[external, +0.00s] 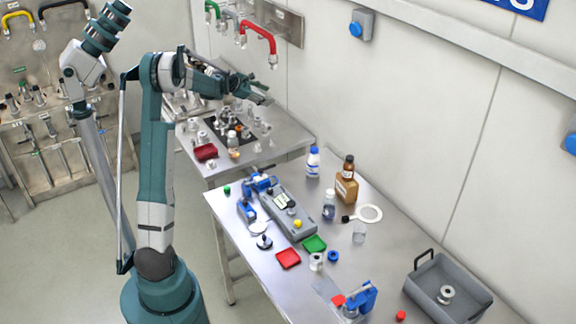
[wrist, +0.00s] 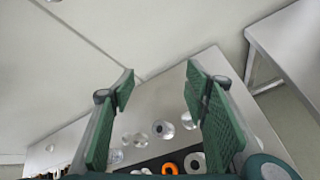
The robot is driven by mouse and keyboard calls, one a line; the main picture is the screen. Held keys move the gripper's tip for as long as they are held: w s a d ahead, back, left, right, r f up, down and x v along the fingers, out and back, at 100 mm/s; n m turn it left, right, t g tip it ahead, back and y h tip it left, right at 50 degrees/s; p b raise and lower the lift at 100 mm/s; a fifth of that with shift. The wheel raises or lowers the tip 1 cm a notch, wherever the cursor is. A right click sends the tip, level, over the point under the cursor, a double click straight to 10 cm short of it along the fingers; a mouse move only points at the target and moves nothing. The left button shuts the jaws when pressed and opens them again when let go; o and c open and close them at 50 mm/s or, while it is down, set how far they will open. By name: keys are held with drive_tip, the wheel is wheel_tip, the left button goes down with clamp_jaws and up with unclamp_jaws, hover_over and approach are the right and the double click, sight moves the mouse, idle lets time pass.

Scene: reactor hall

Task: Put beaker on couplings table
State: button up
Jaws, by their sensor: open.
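The beaker (external: 359,232) is a small clear glass standing on the near steel table, right of centre in the external view. The couplings table (external: 283,136) is the steel table behind it, with several metal couplings and a black mat on it; its top also shows in the wrist view (wrist: 172,80). My gripper (external: 258,91) is above the far part of the couplings table, well away from the beaker. In the wrist view its two green-padded fingers (wrist: 160,88) are wide apart with nothing between them. I cannot make out the beaker in the wrist view.
On the near table (external: 385,262), a white ring-shaped item (external: 369,213), a brown bottle (external: 346,186) and a small bottle (external: 329,205) stand close to the beaker. A grey bin (external: 450,282) is at its right. The couplings table's right end is mostly clear.

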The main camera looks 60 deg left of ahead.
drive_tip(key=d+r+m+g+h, duration=0.1)
drive_tip(key=d+r+m, duration=0.25)
drive_tip(key=d, duration=0.85)
drive_tip(key=d+r+m+g, duration=0.1)
drive_tip(key=d+r+m, duration=0.25)
drive_tip(key=d, duration=0.85)
drive_tip(key=s+d+r+m, duration=0.2)
drive_tip(key=s+d+m, duration=0.15)
drive_tip(key=d, duration=0.65)
drive_tip(key=s+d+r+m, duration=0.1)
drive_tip(key=s+d+m, duration=0.3)
drive_tip(key=d, duration=0.7)
drive_tip(key=s+d+f+m+g, duration=0.2)
drive_tip(key=s+d+m, duration=0.6)
drive_tip(key=s+d, duration=0.9)
drive_tip(key=s+d+f+m, duration=0.3)
drive_tip(key=s+d, duration=0.1)
drive_tip(key=s, duration=0.3)
drive_tip(key=s+d+f+m, duration=0.3)
drive_tip(key=s+d+m, duration=0.1)
drive_tip(key=s, duration=0.3)
drive_tip(key=shift+s+f, duration=0.25)
drive_tip(key=shift+s, duration=0.15)
drive_tip(key=shift+d, duration=0.1)
drive_tip(key=shift+f+b, duration=0.35)
